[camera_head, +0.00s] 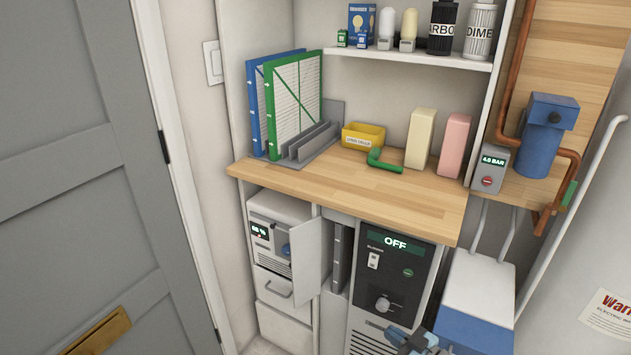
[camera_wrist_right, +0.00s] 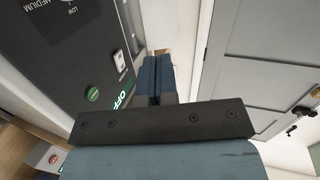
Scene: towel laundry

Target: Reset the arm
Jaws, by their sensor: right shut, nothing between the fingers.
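My right gripper (camera_head: 408,340) shows at the bottom edge of the head view, in front of the lower part of the black blower panel (camera_head: 405,262); most of its arm is cut off. In the right wrist view its two blue fingers (camera_wrist_right: 158,76) lie together, shut and empty. The same panel, with its "OFF" display, stands left of the fingers there. My left gripper is in neither view.
A wooden counter (camera_head: 330,200) holds green and blue framed filters (camera_head: 293,95), a yellow bin (camera_head: 363,135), and cream and pink blocks. A cabinet door (camera_head: 308,262) stands open below. A grey door (camera_head: 85,160) is at left; it also shows in the wrist view (camera_wrist_right: 255,60).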

